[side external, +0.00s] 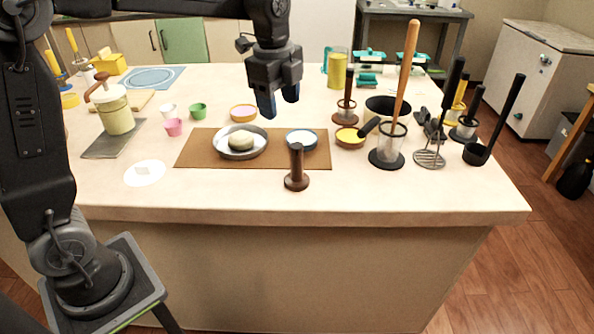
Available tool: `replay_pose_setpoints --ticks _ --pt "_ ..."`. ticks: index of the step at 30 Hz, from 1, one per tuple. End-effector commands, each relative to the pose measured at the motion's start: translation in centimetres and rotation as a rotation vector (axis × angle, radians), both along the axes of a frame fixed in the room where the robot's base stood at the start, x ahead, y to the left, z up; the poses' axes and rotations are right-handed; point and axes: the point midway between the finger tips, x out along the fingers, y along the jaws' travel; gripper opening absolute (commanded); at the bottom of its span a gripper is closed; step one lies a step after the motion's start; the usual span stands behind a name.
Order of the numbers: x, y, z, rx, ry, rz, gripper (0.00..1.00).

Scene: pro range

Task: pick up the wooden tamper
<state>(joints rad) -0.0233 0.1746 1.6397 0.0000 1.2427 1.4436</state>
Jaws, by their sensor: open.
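The wooden tamper (297,168) is dark brown, with a round wide base and a slim upright handle. It stands upright near the front edge of the counter, at the front right edge of the brown mat (195,150). My gripper (280,104) points downward with its blue-tipped fingers apart and nothing seen between them. It hangs in the air above and behind the tamper, not touching it. The tamper is not hidden by anything.
On the mat are a metal pan (262,150) holding a pale round lump and a blue-rimmed bowl (302,139). Right of the tamper stand a yellow-filled bowl (350,138), a tool holder (387,152) and a masher (430,157). The counter (230,205) front is clear.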

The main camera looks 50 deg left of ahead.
Motion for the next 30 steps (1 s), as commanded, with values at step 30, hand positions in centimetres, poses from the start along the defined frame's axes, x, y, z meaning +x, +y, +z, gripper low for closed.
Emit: replay_pose_setpoints --ticks 30 --pt "4.4 0.2 -12.1 0.011 0.086 -0.308 0.59"
